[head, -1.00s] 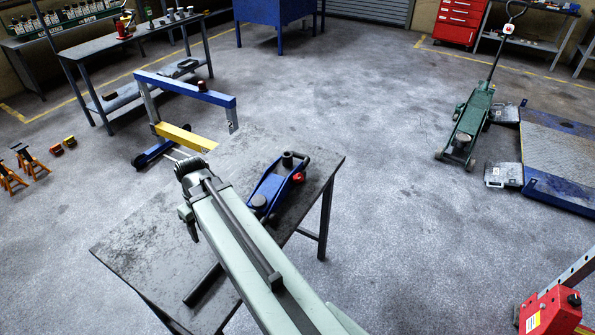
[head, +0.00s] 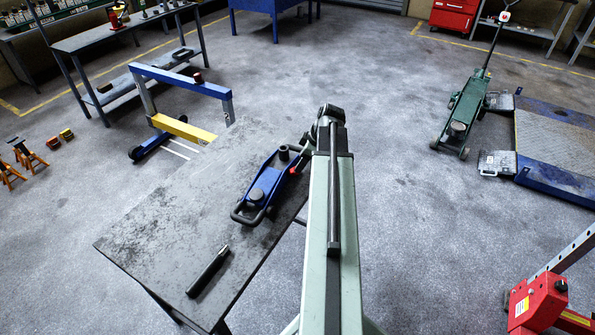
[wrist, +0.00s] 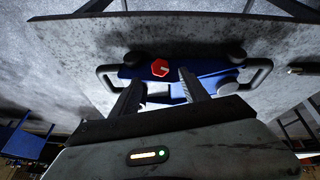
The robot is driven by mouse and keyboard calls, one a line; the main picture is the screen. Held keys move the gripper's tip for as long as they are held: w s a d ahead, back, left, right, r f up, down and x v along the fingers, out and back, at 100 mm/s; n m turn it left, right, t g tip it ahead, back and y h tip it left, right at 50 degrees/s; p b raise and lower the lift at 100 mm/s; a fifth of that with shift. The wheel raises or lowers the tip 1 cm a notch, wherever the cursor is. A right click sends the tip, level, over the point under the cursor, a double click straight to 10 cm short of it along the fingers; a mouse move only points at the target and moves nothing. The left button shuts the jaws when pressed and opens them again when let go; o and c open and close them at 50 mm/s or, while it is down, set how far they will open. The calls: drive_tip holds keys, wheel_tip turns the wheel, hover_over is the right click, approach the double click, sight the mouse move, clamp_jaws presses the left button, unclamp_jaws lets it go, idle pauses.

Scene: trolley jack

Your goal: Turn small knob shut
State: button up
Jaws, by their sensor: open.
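The small knob (wrist: 160,68) is red and sits on the side of the blue trolley jack (wrist: 205,88). In the head view the jack (head: 264,186) lies on the dark table, and only a small red bit of the knob (head: 292,171) shows at its right side. My gripper (wrist: 160,80) is open and empty in the wrist view. Its two dark fingers point toward the jack, with the knob between and just beyond their tips. I cannot tell whether they touch anything. In the head view my arm's end is right of the jack, and the fingers are mostly hidden.
A dark handle bar (head: 208,272) lies on the table (head: 150,235) in front of the jack. A blue and yellow frame (head: 180,85) stands behind the table. A green floor jack (head: 463,115) stands at right. Open floor lies right of the table.

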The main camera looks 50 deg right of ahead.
drive_tip(key=b+x, duration=0.4)
drive_tip(key=x, duration=0.2)
drive_tip(key=shift+s, duration=0.1)
drive_tip(key=shift+r, duration=0.15)
drive_tip(key=shift+c, duration=0.3)
